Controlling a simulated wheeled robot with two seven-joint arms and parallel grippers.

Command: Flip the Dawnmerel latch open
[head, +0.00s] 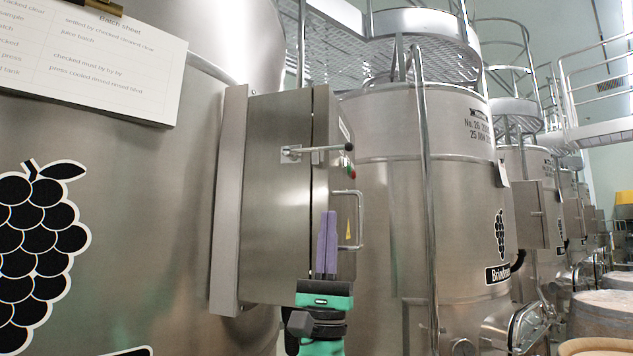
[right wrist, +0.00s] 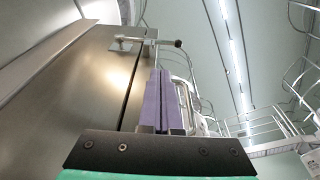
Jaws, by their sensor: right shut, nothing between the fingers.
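A steel cabinet (head: 275,195) is fixed to the side of the nearest vat. The latch (head: 318,149) lies across the seam near the cabinet's top, its bar roughly level and its dark knob at the right end. The latch also shows in the right wrist view (right wrist: 150,41), at the top. My right gripper (head: 328,213) is shut and empty, its purple fingers pointing up below the latch, apart from it in the picture. The fingers fill the middle of the right wrist view (right wrist: 158,74). My left gripper is not in view. I cannot read the name Dawnmerel anywhere.
A bent metal handle (head: 359,220) sticks out just right of my right fingers. A green and red button or lamp (head: 350,172) is below the latch knob. A batch sheet (head: 85,60) hangs at upper left. A second vat (head: 455,180) stands behind at right, with pipes and railings.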

